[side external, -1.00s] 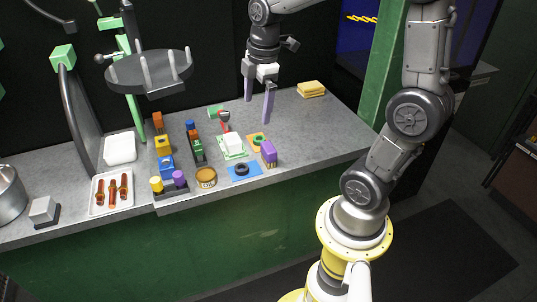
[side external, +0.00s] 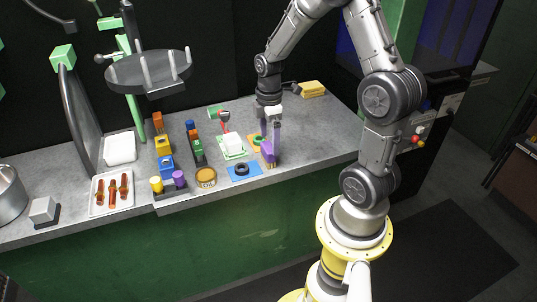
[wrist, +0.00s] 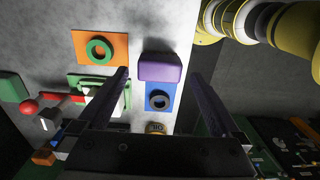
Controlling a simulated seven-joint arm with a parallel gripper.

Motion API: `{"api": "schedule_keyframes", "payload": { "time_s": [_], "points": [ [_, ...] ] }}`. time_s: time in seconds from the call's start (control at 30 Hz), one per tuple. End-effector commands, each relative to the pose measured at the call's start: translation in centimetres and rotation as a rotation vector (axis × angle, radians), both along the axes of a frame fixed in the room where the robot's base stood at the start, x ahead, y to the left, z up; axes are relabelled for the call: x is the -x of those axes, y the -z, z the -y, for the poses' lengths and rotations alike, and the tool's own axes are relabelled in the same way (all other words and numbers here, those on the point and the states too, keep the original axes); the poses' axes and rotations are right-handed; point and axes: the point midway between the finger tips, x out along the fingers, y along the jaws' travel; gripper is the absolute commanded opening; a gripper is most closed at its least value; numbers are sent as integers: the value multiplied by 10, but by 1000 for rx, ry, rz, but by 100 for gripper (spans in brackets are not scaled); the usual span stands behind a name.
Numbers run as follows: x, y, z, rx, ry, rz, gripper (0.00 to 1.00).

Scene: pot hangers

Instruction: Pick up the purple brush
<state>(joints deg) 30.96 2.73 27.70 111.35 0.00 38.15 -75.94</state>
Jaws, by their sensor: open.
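The purple brush (side external: 267,148) stands near the front edge of the grey counter, its tan bristles just showing at the bottom. In the wrist view its purple top (wrist: 160,68) lies between the two fingers, with a gap on each side. My gripper (side external: 271,141) is open and pointing down at the brush, with its fingers around or just above it; the exact height is hard to tell. In the wrist view my gripper (wrist: 160,73) has its fingers wide apart and nothing is held.
A blue mat (side external: 245,171) with a black ring is left of the brush. An orange mat (wrist: 82,50) with a green ring is close behind it. A tan tin (side external: 205,178) and a green tray (side external: 231,154) with a white block stand further left. The counter's right end is mostly clear.

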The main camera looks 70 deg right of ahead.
Motion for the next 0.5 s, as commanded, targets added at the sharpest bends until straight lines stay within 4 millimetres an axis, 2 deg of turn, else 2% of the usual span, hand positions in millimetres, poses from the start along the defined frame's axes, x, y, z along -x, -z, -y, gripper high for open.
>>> {"api": "schedule_keyframes", "payload": {
  "time_s": [0.3, 0.5],
  "points": [
    [-1, 43, -2, -3, 0, -4, 100],
    [-2, 50, -1, -1, 0, -1, 100]
  ]
}}
